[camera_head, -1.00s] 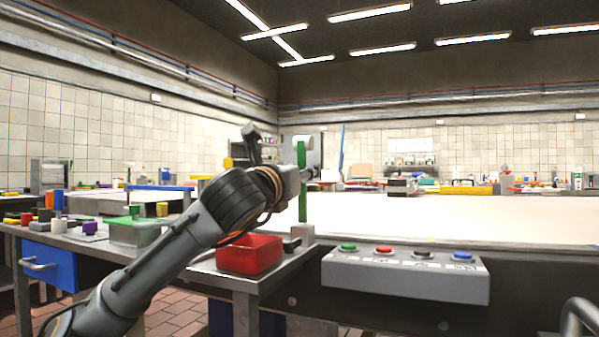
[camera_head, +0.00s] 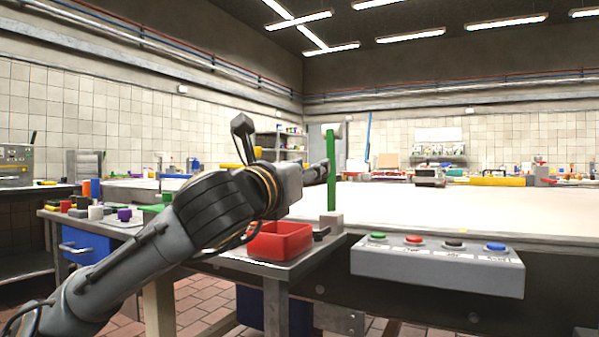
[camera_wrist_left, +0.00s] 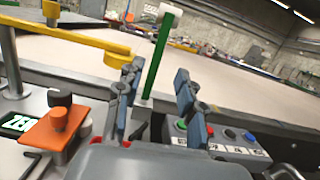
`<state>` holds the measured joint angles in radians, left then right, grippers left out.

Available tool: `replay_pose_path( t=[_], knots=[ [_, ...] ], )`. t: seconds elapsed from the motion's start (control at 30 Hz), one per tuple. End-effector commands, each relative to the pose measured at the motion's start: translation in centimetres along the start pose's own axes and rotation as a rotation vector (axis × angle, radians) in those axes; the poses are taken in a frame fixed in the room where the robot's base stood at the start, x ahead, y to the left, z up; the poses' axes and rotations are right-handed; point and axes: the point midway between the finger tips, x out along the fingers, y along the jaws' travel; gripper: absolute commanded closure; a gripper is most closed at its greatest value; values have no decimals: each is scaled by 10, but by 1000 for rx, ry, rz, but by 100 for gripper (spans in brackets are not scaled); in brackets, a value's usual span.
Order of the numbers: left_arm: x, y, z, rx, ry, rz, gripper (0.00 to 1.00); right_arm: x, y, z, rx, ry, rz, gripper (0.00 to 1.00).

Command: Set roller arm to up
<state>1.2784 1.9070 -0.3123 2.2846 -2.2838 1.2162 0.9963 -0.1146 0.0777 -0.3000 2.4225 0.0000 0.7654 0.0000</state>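A green upright bar (camera_head: 331,172) stands on a pale block at the near left corner of the large white table (camera_head: 420,210); a pale roller-like piece is at its top. I cannot tell for sure whether this bar is the roller arm. It also shows in the left wrist view (camera_wrist_left: 157,55), beyond my fingers. My left gripper (camera_wrist_left: 158,72) is open, with a gap between its two fingers and nothing seen between them. In the head view its fingers are mostly hidden by my wrist, close to the left of the green bar.
A grey button box (camera_head: 437,264) with green, red, black and blue buttons is on the table's front. A red bin (camera_head: 280,240) sits on the side bench. In the wrist view, a yellow bar (camera_wrist_left: 70,38) and an orange plate with a black knob (camera_wrist_left: 58,125) lie left.

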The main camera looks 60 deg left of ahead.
Motion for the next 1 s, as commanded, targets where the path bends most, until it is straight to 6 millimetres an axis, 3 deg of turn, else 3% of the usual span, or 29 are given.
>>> replay_pose_path(
  t=[0.23, 1.0],
  knots=[
    [-26, 0, 0, 0, -1, -1, 62, 0, 0, 0, 0, 0, 0, 62],
    [-27, -1, 0, 0, 0, -2, 62, 0, 0, 0, 0, 0, 0, 62]
  ],
)
